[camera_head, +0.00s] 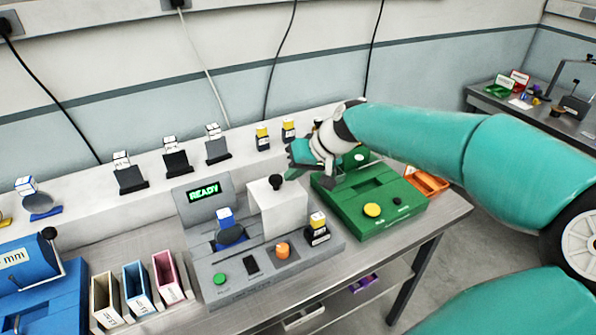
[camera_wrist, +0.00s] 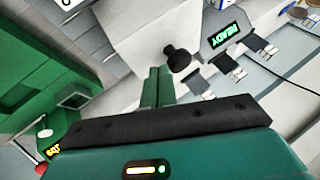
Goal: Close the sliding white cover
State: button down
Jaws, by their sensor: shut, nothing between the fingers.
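The sliding white cover (camera_head: 277,209) is a white block with a black knob (camera_head: 275,181) on top. It sits on the grey machine (camera_head: 317,252), right of a slot holding a round dark blue part with a blue and white top (camera_head: 228,226). In the wrist view the cover (camera_wrist: 140,28) and its black knob (camera_wrist: 178,58) show just beyond my fingers. My gripper (camera_head: 298,152) is shut and empty, up behind and to the right of the cover. I see no contact with the knob.
A green machine (camera_head: 380,204) stands right of the grey one, under my arm. A lit READY screen (camera_head: 203,191) rises at the grey machine's back left. A yellow-topped bottle (camera_head: 317,230) stands near the cover's front right. Colored bins (camera_head: 138,287) and a blue machine (camera_head: 40,285) stand left.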

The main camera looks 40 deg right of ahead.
jog(key=w+a, duration=0.4)
jog(key=a, duration=1)
jog(key=shift+s+d, duration=0.1)
